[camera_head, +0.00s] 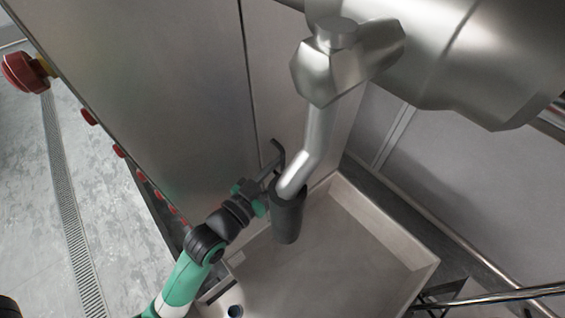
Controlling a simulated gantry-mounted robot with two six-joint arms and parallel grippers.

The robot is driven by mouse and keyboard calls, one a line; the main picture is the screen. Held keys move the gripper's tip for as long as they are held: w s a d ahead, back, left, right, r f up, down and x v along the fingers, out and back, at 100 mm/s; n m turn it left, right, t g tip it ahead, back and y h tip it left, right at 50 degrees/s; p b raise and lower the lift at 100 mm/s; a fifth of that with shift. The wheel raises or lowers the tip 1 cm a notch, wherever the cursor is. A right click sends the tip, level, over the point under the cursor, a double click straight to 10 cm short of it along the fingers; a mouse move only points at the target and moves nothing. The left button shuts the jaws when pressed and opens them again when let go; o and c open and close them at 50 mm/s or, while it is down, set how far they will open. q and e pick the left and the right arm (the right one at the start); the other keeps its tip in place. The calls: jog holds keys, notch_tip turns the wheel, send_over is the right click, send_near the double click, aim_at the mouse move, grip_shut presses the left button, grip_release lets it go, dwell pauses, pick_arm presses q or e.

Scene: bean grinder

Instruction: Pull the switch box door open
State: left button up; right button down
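The switch box door (165,80) looks to be the large grey metal panel at the upper left. A narrow dark seam runs down its right side, and the door looks shut. A dark angled piece (278,152) sits near the lower end of that seam. I cannot tell whether it is the door's handle or my gripper's finger. My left gripper (267,172) reaches up from the bottom left to this spot, in front of the panel. Its fingertips are small and partly hidden by the metal lever, so its opening is unclear. My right gripper is not in view.
A bent metal lever (318,140) with a black grip (288,215) hangs from a large metal drum (455,50), close beside my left gripper. A shallow metal tray (425,260) lies below. A red knob (22,72) and several red buttons line the panel's left edge.

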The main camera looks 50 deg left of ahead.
pick_arm(q)
jog(key=shift+w, duration=0.2)
grip_shut()
dwell(1.3)
